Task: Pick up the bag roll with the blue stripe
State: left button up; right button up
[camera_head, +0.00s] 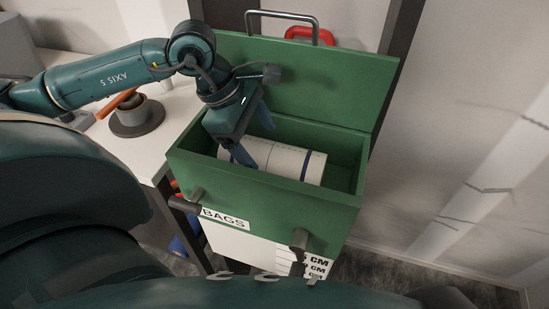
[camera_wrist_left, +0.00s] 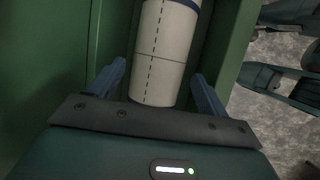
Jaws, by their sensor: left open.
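The bag roll (camera_head: 287,163) is white with a blue stripe near its right end. It lies on its side inside the green box (camera_head: 343,208), which carries a BAGS label. My left gripper (camera_head: 252,137) reaches down into the box at the roll's left end, its blue fingers open. In the left wrist view the roll (camera_wrist_left: 164,52) shows a dashed line and a blue stripe at the top edge. Its near end lies between the two open fingers (camera_wrist_left: 155,90), with a gap on each side. My right gripper is not in view.
The box lid (camera_head: 325,80) stands open behind the box, with a metal handle (camera_head: 283,14) at the top. Box walls surround the roll closely.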

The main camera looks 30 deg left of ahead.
aim_at(270, 159)
pick_arm(q)
jog(key=shift+p+x, duration=0.6)
jog(key=shift+x, duration=2.7)
jog(key=shift+s+a, duration=0.1)
jog(key=shift+s, duration=0.05)
jog(key=c, duration=0.8)
jog(key=shift+r, duration=0.1)
